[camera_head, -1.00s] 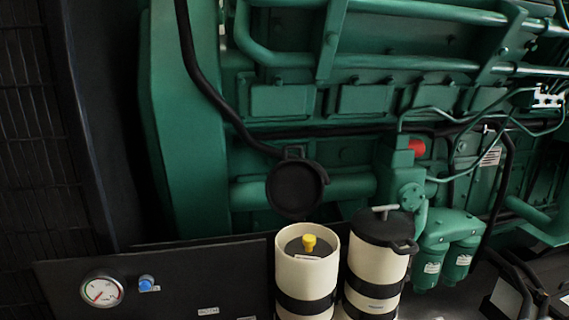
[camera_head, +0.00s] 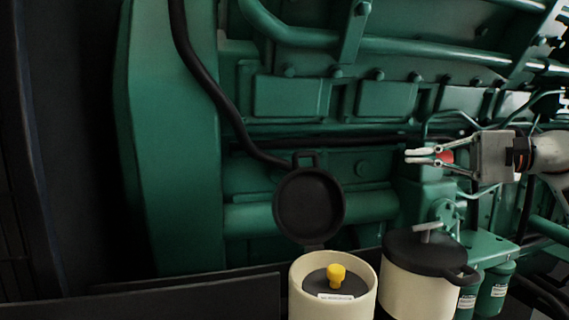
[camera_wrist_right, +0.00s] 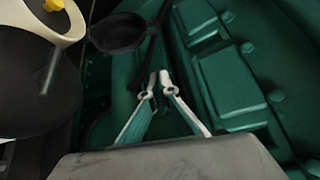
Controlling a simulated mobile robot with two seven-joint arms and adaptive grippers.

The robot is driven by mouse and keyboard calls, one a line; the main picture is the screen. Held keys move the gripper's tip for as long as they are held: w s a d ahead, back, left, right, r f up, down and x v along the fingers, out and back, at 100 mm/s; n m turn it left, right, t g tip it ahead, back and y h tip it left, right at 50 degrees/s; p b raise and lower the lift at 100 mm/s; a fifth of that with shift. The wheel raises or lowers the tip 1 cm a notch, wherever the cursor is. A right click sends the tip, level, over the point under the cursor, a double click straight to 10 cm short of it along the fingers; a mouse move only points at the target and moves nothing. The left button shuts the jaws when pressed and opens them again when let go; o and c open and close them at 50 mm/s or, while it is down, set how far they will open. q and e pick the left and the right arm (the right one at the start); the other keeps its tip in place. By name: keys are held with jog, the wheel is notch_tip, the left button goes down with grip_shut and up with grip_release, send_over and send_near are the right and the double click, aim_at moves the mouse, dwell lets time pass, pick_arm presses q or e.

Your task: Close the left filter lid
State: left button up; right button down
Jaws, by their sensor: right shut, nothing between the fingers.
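The left filter (camera_head: 308,290) is a cream cylinder with its top open. A yellow knob (camera_head: 337,274) shows on a dark disc inside it. Its round black lid (camera_head: 309,204) stands raised behind the opening, tilted up, with a small handle at its top edge. My right gripper (camera_head: 410,157) comes in from the right, shut and empty, in front of the green engine. It is up and to the right of the lid, apart from it. In the right wrist view the lid (camera_wrist_right: 118,33) is at the upper left, beyond the fingertips (camera_wrist_right: 157,84). My left gripper is not in view.
The right filter (camera_head: 413,289) stands beside the left one, its black lid (camera_head: 425,252) shut, with a T-handle on top. Green canisters (camera_head: 495,288) are to its right. The green engine wall (camera_head: 290,97) and a black hose (camera_head: 219,98) are behind.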

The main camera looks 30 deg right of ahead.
jog(key=shift+n, duration=0.3)
jog(key=p+x, duration=0.1)
jog(key=x, duration=0.5)
jog(key=p+x, duration=0.2)
jog(key=x, duration=0.4)
jog(key=p+x, duration=0.2)
jog(key=x, duration=0.5)
jog(key=shift+a+r, duration=0.2)
jog(key=shift+r, duration=0.15)
jog(key=shift+w+a+f+p, duration=0.1)
jog(key=shift+w+a+p, duration=0.1)
jog(key=shift+a+p, duration=0.1)
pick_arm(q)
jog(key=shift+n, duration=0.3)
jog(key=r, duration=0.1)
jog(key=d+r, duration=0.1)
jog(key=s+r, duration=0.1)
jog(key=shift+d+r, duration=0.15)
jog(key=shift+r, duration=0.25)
pick_arm(e)
jog(key=s, duration=0.1)
jog(key=s+a, duration=0.1)
jog(key=s, duration=0.1)
jog(key=shift+s+a, duration=0.2)
jog(key=shift+a, duration=0.15)
